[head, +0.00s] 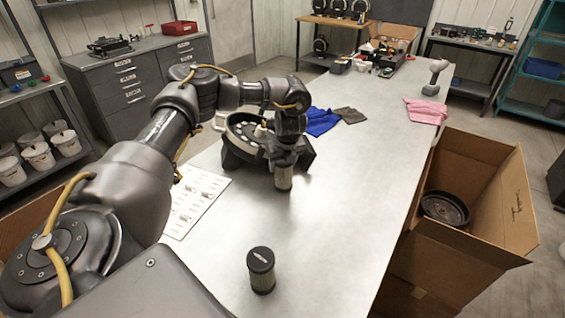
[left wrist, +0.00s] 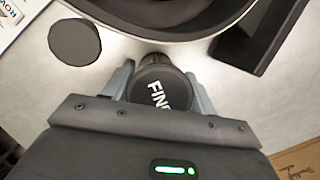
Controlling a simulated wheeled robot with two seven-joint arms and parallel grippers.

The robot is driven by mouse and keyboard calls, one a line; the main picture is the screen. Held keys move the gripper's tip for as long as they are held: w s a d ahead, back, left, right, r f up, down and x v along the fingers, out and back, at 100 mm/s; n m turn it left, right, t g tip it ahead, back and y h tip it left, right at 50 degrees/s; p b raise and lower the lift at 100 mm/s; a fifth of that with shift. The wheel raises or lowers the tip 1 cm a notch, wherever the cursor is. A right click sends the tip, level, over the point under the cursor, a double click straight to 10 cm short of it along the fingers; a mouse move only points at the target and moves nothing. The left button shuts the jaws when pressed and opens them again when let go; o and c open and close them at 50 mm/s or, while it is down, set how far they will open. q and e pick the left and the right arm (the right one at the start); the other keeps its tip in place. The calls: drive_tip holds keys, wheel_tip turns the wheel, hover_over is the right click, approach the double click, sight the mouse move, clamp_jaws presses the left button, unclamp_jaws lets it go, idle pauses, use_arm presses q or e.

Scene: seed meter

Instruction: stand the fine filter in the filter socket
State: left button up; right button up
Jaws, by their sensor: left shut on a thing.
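My left gripper (left wrist: 160,78) is shut on the fine filter, whose dark cap (left wrist: 162,90) shows part of the word "FINE" between the two fingers. In the head view the held filter (head: 284,179) hangs upright beneath my left gripper (head: 284,160), in front of the dark round seed meter (head: 262,135). I cannot tell whether its foot touches the table. The filter socket cannot be made out clearly. My right gripper is out of view.
A second dark-capped filter (head: 261,270) stands upright on the table (head: 350,200) near the front. A printed sheet (head: 195,200) lies left of the meter. Blue (head: 320,121) and pink (head: 427,111) cloths lie farther back. An open carton (head: 480,190) stands at the right.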

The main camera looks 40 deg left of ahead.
use_arm(q)
drive_tip(key=shift+f, duration=0.1)
drive_tip(key=o, duration=1.1)
drive_tip(key=v, duration=1.2)
drive_tip(key=shift+r, duration=0.2)
